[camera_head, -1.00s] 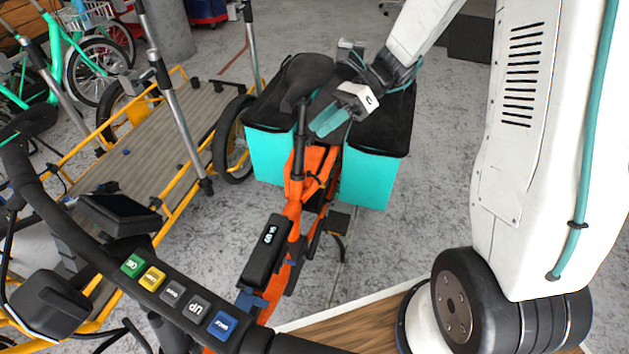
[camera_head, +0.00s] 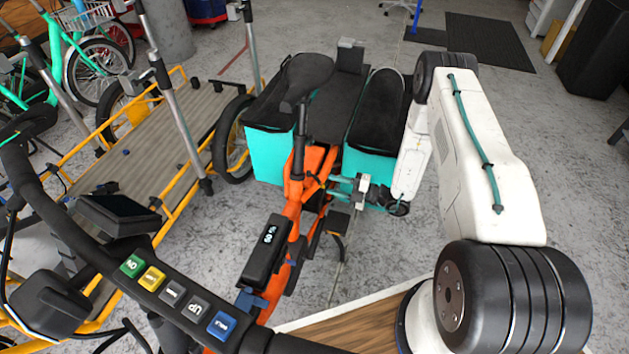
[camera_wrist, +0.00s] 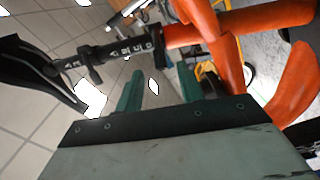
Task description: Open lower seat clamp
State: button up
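The orange bike's black seat (camera_head: 308,75) sits on a black seat post (camera_head: 299,130) that goes down into the orange frame (camera_head: 316,160). In the wrist view, the post (camera_wrist: 122,50) carries pale letter marks and enters the orange tube (camera_wrist: 188,35). A dark clamp-like part (camera_wrist: 95,72) sits on the post near the seat; the lower clamp by the tube is too small to make out clearly. My gripper (camera_head: 333,186) is beside the frame, right of and below the seat post. Its teal fingers (camera_wrist: 160,90) are apart with nothing between them, short of the post.
Turquoise bags with black tops (camera_head: 370,160) flank the rear rack, close to my gripper. The handlebar (camera_head: 170,300) with labelled buttons crosses the foreground. A yellow-framed cargo bike (camera_head: 150,125) stands at left.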

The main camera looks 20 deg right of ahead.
aim_at(320, 182)
jog(key=x, duration=0.7)
jog(key=shift+a, duration=0.25)
jog(key=shift+w, duration=0.15)
grip_shut()
